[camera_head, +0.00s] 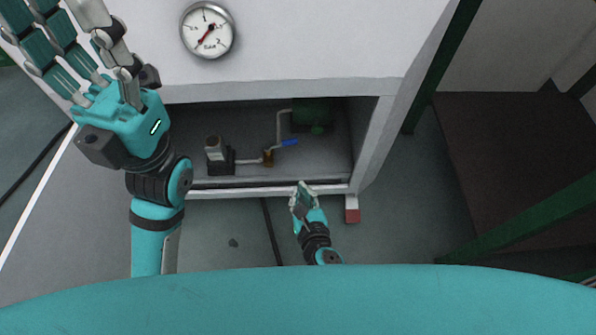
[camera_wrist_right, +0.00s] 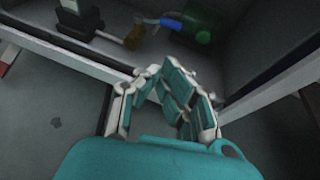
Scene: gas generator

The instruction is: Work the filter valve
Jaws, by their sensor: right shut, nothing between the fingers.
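The valve has a blue handle (camera_head: 290,142) beside a brass fitting (camera_head: 268,156) on a pipe inside the open lower cabinet. In the right wrist view the blue handle (camera_wrist_right: 171,23) and the brass fitting (camera_wrist_right: 134,38) show near the top, beyond the fingers. My right gripper (camera_head: 302,193) is shut and empty, in front of the cabinet's lower front edge, below the handle and apart from it. It fills the middle of the right wrist view (camera_wrist_right: 160,78). My left gripper (camera_head: 66,22) is raised at the upper left, fingers spread, empty and away from the valve.
A pressure gauge (camera_head: 207,30) is on the white panel above the opening. Inside the cabinet are a dark pump-like unit (camera_head: 219,157) and a green tank (camera_head: 311,114). The cabinet's front rail (camera_head: 245,192) and right side wall (camera_head: 368,145) frame the opening. A green post stands right.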

